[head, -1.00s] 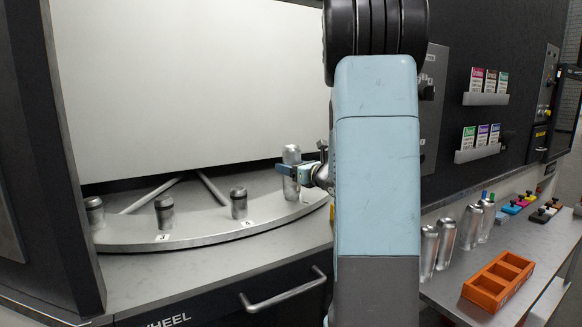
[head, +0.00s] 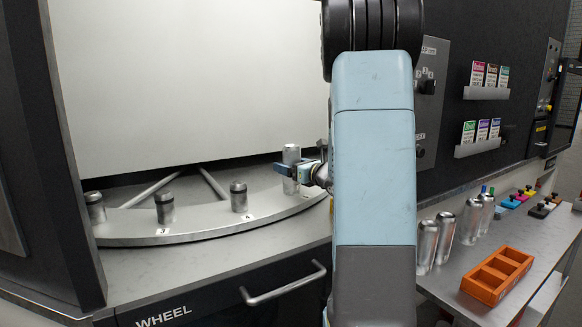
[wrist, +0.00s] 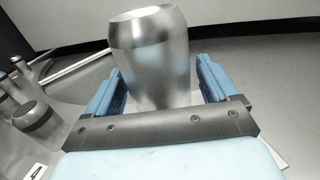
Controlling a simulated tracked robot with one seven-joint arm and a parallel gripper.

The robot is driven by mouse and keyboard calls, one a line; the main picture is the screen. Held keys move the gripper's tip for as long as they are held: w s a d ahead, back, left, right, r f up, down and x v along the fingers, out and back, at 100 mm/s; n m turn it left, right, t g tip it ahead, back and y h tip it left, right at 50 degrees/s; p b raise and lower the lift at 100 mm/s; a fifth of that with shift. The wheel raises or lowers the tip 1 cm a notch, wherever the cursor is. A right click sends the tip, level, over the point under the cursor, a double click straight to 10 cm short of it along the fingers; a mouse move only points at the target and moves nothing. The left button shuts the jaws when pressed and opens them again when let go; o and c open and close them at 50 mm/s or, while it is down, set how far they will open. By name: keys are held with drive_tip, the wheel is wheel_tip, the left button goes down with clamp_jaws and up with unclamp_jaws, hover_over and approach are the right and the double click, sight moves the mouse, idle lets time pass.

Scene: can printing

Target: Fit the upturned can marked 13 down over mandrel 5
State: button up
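The upturned silver can (head: 291,160) stands upright at the right part of the wheel rim, low over the place to the right of the mandrel labelled 4 (head: 239,198). No mandrel shows there, as the can covers that spot. I cannot read a 13 on it. My gripper (head: 288,171) is around the can. In the wrist view the can (wrist: 150,60) stands between my two blue fingers (wrist: 160,90), with a slim gap visible on the right side, so the fingers look open. The can's lower end is hidden by my gripper.
More bare mandrels stand left on the wheel rim (head: 200,226), including the one labelled 3 (head: 164,208). Several cans (head: 427,247) stand on the right bench beside an orange divided tray (head: 497,275). A door handle (head: 285,285) juts out below the wheel.

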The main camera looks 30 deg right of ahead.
drive_tip(key=shift+o, duration=0.5)
drive_tip(key=v, duration=1.3)
drive_tip(key=shift+s, duration=0.4)
drive_tip(key=shift+f, duration=0.1)
